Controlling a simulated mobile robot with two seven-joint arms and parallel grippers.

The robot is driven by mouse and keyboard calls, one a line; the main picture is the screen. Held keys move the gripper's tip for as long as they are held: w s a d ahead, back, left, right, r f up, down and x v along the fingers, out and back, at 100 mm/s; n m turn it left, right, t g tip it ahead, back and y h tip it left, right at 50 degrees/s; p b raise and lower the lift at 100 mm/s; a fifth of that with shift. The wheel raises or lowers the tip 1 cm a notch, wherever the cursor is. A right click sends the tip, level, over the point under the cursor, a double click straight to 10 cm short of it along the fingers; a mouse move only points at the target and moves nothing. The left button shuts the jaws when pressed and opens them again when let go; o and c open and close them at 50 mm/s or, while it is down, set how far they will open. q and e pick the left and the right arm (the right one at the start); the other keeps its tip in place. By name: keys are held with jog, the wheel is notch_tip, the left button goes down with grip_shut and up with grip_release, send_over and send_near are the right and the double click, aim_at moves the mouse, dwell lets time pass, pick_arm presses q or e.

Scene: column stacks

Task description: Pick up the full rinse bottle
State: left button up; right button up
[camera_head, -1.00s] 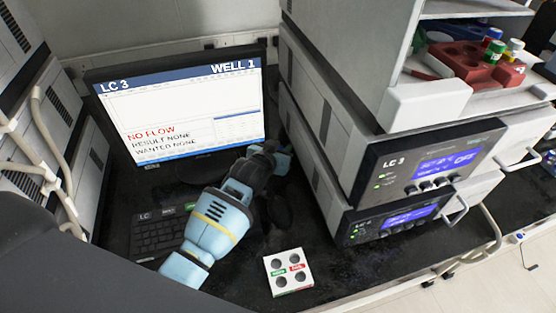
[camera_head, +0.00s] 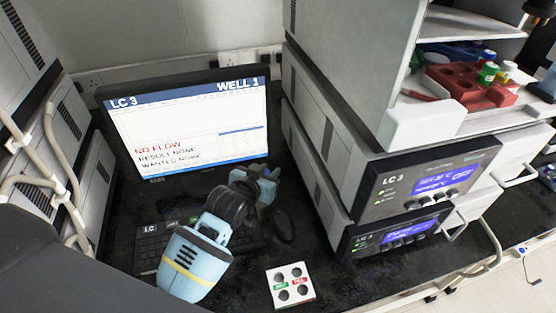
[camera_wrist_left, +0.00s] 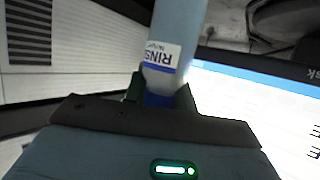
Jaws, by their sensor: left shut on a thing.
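A rinse bottle (camera_wrist_left: 176,30) shows in the left wrist view as a pale blue cylinder with a white label reading "RINS", seen upside down. A blue band or cap shows at its near end, between the fingers. My left gripper (camera_wrist_left: 161,95) is shut around that end. In the head view my left gripper (camera_head: 265,182) is in front of the monitor, near its lower right corner, and the bottle is hard to make out there. How full the bottle is cannot be told. My right gripper is not in view.
A monitor (camera_head: 190,115) reads "LC 3", "WELL 1" and "NO FLOW". A keyboard (camera_head: 150,258) lies below it. A white four-hole rack (camera_head: 296,271) with green and red labels is on the black bench. Stacked LC units (camera_head: 420,185) stand right, with a red rack (camera_head: 455,85) of vials on a shelf.

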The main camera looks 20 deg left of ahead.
pick_arm(q)
jog(key=s+a, duration=0.1)
jog(key=s, duration=0.6)
jog(key=shift+s+a+r, duration=0.2)
jog(key=shift+s+r, duration=0.05)
jog(key=shift+r, duration=0.1)
